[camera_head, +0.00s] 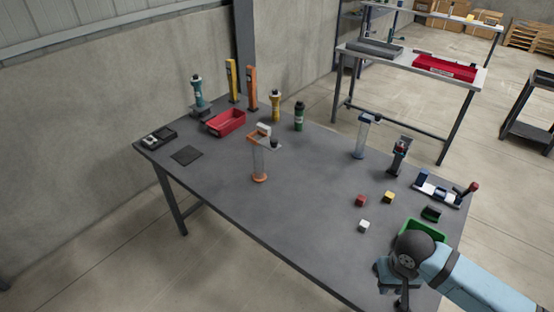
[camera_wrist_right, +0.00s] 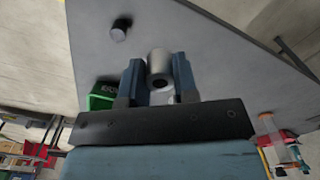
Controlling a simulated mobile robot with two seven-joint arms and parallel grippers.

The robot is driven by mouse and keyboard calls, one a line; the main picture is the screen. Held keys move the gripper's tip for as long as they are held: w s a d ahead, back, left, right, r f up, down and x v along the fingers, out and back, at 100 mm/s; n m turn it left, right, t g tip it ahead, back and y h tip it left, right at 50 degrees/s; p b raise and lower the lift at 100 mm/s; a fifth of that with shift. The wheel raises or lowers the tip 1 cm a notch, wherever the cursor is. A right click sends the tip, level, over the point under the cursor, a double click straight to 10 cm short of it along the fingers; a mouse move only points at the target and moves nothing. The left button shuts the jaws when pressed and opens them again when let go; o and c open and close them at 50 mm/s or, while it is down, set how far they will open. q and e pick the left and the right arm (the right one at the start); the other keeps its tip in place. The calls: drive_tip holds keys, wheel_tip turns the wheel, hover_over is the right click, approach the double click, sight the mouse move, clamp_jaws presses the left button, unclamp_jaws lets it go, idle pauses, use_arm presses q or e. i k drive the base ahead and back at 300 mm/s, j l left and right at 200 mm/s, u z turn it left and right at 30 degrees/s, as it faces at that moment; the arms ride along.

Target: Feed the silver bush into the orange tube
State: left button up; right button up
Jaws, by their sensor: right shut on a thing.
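My right gripper (camera_head: 402,296) is low over the table's near right corner, well apart from the tube. In the right wrist view, its two blue fingers (camera_wrist_right: 158,76) are shut on the silver bush (camera_wrist_right: 158,60), a short cylinder with a hole in its end. The head view does not show the bush clearly. My left gripper is in neither view.
A green bin (camera_head: 421,230) sits beside my right wrist. Red (camera_head: 361,201), yellow (camera_head: 389,197) and white (camera_head: 363,225) small pieces lie left of it. A red tray (camera_head: 226,122) is at the left. The table's front middle is clear.

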sight(261, 175)
drive_tip(key=i+j, duration=0.15)
drive_tip(key=j, duration=0.25)
drive_tip(key=i+j, duration=0.15)
drive_tip(key=j, duration=0.25)
drive_tip(key=i+j, duration=0.2)
drive_tip(key=j, duration=0.15)
drive_tip(key=i+j, duration=0.15)
drive_tip(key=j, duration=0.25)
drive_tip(key=z, duration=0.05)
